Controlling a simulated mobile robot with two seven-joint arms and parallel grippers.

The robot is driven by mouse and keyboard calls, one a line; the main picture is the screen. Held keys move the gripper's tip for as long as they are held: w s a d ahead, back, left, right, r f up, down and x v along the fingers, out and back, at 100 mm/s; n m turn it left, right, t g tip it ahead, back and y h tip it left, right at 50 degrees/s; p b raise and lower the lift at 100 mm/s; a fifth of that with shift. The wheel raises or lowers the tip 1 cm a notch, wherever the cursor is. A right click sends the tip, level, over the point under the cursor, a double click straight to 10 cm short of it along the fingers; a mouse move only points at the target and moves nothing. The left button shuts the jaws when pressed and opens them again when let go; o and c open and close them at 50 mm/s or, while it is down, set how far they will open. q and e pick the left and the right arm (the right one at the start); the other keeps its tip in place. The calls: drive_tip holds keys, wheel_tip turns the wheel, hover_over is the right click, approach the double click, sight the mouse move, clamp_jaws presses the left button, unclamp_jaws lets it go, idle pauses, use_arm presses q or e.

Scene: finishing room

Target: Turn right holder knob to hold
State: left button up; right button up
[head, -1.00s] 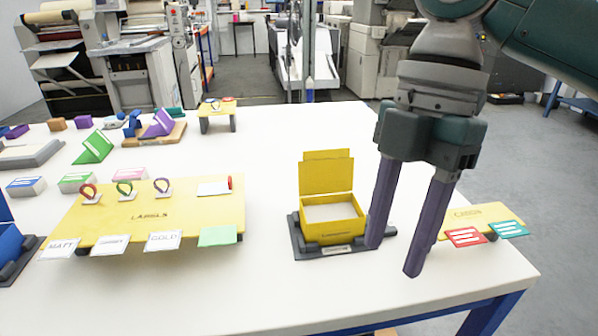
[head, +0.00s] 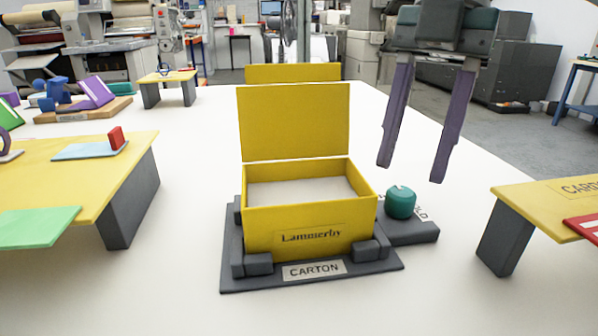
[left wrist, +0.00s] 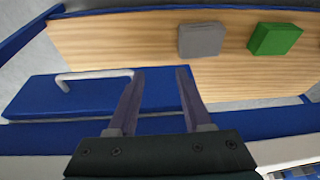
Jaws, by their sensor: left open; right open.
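The right holder knob (head: 400,202) is a small teal knob on a dark grey block at the right side of the carton holder (head: 235,272). Lettering beside the knob is partly hidden by it. An open yellow carton (head: 308,218) with its lid up sits in the holder. My right gripper (head: 411,172) is open and empty, its two purple fingers pointing down, above and a little beyond the knob in the picture and apart from it. My left gripper (left wrist: 158,72) shows only in the left wrist view, open and empty, by a blue panel with a pale handle.
A yellow label stand (head: 120,160) is at the left and a yellow card stand (head: 540,205) at the right. In the left wrist view, a grey block (left wrist: 200,40) and a green block (left wrist: 275,39) lie on a wooden surface. The white table is clear in front of the carton holder.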

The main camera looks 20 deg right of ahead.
sight(402, 191)
drive_tip(key=shift+x, duration=1.65)
drive_tip(key=shift+c, duration=0.2)
drive_tip(key=shift+w, duration=0.1)
clamp_jaws()
